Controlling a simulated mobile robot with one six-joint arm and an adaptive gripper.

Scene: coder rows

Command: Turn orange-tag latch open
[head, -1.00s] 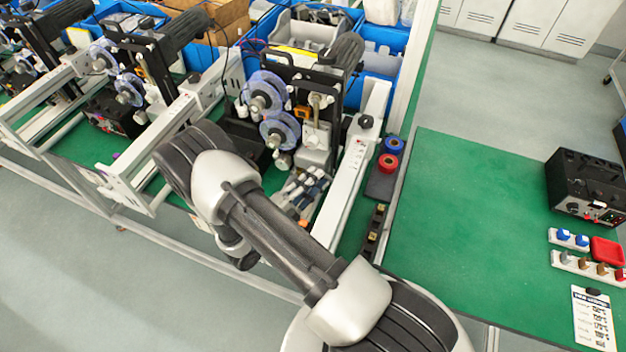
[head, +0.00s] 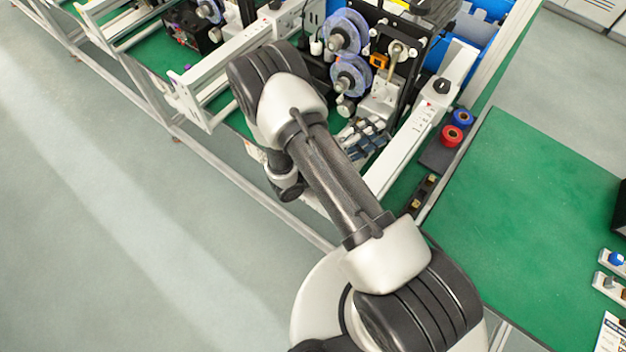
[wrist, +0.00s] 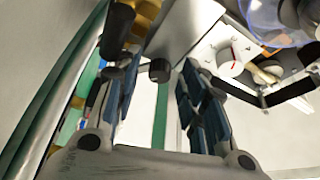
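A small orange tag (head: 378,61) sits on the black machine plate, right of the two clear bluish reels. A metal lever with a round pivot (head: 396,50) is just right of it; I cannot tell whether it is the latch or how far it is turned. My gripper (head: 366,138) is below the reels, partly behind my arm. In the wrist view my gripper (wrist: 159,72) has its blue-padded fingers apart, with nothing held. A dark round knob (wrist: 160,70) shows between and beyond the fingertips; I cannot tell whether they touch it.
Two bluish reels (head: 349,32) stand close above my gripper. A white rail (head: 418,125) runs along its right. Red (head: 451,136) and blue (head: 462,117) spools sit beyond that rail. The green table (head: 530,200) at right is mostly clear.

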